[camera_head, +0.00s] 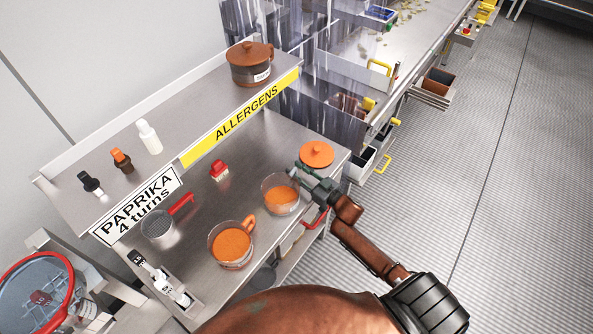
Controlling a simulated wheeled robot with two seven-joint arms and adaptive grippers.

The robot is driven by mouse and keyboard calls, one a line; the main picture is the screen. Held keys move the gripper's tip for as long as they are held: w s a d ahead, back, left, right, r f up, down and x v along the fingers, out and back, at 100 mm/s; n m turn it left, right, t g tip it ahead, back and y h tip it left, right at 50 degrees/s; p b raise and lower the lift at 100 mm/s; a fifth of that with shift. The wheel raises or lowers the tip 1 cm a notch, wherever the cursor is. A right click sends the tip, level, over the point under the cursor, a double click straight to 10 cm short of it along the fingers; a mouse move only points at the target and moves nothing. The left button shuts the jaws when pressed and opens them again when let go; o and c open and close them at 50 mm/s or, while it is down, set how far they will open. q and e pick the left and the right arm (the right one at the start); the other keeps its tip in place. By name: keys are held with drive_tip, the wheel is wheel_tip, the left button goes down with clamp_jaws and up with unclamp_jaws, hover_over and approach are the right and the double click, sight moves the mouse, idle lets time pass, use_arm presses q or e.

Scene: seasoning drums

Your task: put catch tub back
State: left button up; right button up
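A clear round tub (279,207) with orange powder in it, which looks like the catch tub, is near the front right of the steel bench. My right gripper (304,184) is at the tub's right rim, its arm coming in from the lower right. The fingertips overlap the rim in the picture, but I cannot tell whether they are closed on it. I cannot tell whether the tub rests on the bench or hangs just above it. My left gripper is not in view.
A clear drum of orange powder (232,244) stands left of the tub. An orange lid (317,153) lies behind my gripper. A red-handled sieve (158,226), a red brush (219,171) and a small tray (187,303) are on the bench. A raised shelf (197,125) holds bottles and a brown pot (250,68).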

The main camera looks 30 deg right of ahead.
drive_tip(key=shift+f+b, duration=0.2)
drive_tip(key=shift+b, duration=0.3)
drive_tip(key=v, duration=0.8)
drive_tip(key=shift+r, duration=0.2)
